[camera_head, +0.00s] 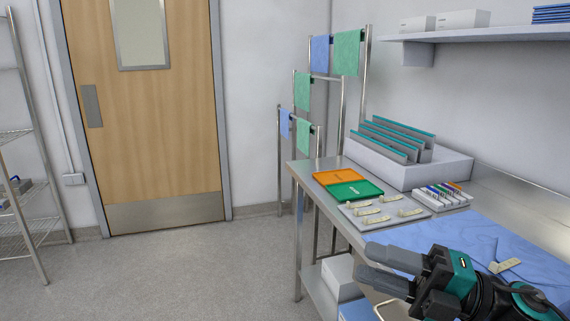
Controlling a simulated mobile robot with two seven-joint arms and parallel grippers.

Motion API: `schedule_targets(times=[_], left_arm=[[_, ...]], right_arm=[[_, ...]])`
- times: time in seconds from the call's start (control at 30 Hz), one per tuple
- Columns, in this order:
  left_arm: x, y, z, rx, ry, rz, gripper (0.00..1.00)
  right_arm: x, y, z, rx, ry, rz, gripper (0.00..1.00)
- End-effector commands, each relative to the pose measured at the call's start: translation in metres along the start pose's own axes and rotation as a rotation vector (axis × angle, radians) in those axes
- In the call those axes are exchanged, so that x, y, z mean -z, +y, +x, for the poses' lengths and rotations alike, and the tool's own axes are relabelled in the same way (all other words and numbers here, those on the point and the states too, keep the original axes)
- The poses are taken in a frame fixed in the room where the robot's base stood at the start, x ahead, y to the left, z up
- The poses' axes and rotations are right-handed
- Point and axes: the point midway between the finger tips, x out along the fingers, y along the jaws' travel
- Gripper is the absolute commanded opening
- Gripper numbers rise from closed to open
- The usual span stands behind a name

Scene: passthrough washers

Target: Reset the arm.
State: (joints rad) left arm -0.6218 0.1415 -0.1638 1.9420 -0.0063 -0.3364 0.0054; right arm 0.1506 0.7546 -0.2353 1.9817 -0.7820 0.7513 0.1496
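My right gripper (366,263) comes in at the lower right, over the front edge of the steel table (334,220). Its two grey fingers point left with a gap between them, and nothing shows in the gap. The teal and black wrist covers part of the blue cloth behind it. My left gripper is out of view.
The table holds an orange tray (340,175), a green tray (355,190), a pale board (383,216) with several small cream pieces, a rack of coloured items (441,197), a white bin (397,168) and a blue cloth (440,234). Open floor (190,275) lies left.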

Motion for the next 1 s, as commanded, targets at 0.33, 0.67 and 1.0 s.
schedule_targets(times=[0.33, 0.67, 1.0], left_arm=[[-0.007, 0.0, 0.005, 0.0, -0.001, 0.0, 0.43], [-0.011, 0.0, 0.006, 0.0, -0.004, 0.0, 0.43], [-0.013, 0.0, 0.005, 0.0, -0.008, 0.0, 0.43]], right_arm=[[-0.007, -0.188, -0.079, -0.305, -0.903, 0.962, 0.34], [0.096, -0.32, -0.135, -0.214, -1.374, 1.511, 0.34], [0.114, -0.332, -0.14, -0.192, -1.424, 1.576, 0.34]])
